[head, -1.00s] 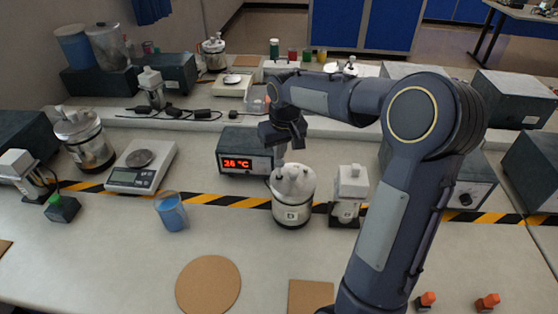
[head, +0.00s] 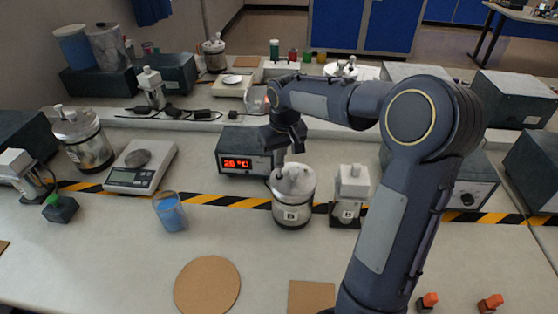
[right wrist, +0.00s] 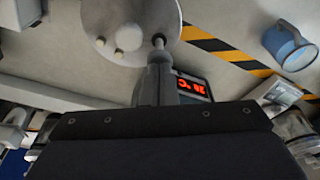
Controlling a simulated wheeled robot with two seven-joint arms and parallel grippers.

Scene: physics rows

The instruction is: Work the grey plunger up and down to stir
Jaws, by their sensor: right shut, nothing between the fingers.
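A squat white-and-dark vessel (head: 293,200) with a pale domed lid and a label stands on the bench in the middle of the head view. The lid also shows in the right wrist view (right wrist: 125,20), with several small fittings on top. The grey plunger (right wrist: 158,40) shows as a small dark round tip at the lid's edge, right at my fingertips; most of it is hidden. My right gripper (head: 280,163) points down over the lid's left side, shut with nothing between its fingers. Touch with the plunger cannot be told for sure. My left gripper is not in view.
A box with a red temperature display (head: 243,153) stands close behind left of the vessel. A small white-topped device (head: 350,195) stands close on the right. A blue beaker (head: 170,212) and a scale (head: 140,168) are further left. The bench in front holds flat cork pieces (head: 208,286).

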